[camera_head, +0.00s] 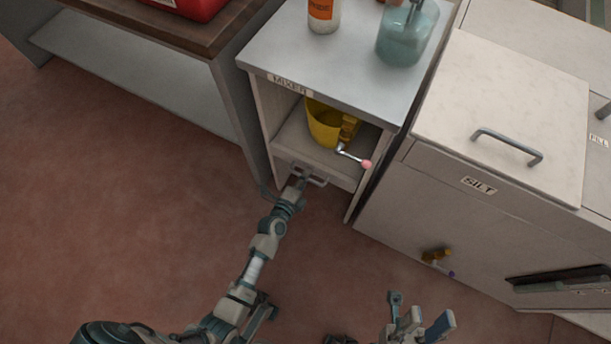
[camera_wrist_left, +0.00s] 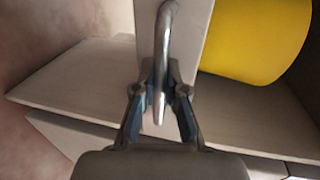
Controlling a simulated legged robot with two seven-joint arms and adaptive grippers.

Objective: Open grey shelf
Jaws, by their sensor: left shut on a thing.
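The grey shelf cabinet (camera_head: 262,103), labelled "MIXER", has an open front with a shelf board inside. A metal bar handle (camera_head: 316,178) is on the low front panel; it also shows in the left wrist view (camera_wrist_left: 165,45). My left gripper (camera_head: 299,181) is at this handle, and in the left wrist view its fingers (camera_wrist_left: 161,100) are shut around the bar. A yellow bucket (camera_head: 322,123) with a pink-knobbed crank stands inside the cabinet; its side shows in the left wrist view (camera_wrist_left: 255,40). My right gripper (camera_head: 419,318) is open and empty low in the head view.
An orange-labelled bottle (camera_head: 323,14) and a teal glass container (camera_head: 405,36) stand on the cabinet top. A large grey "SILT" unit (camera_head: 480,210) stands to the right. A wood-topped table (camera_head: 172,30) stands to the left. The reddish floor (camera_head: 130,220) in front is clear.

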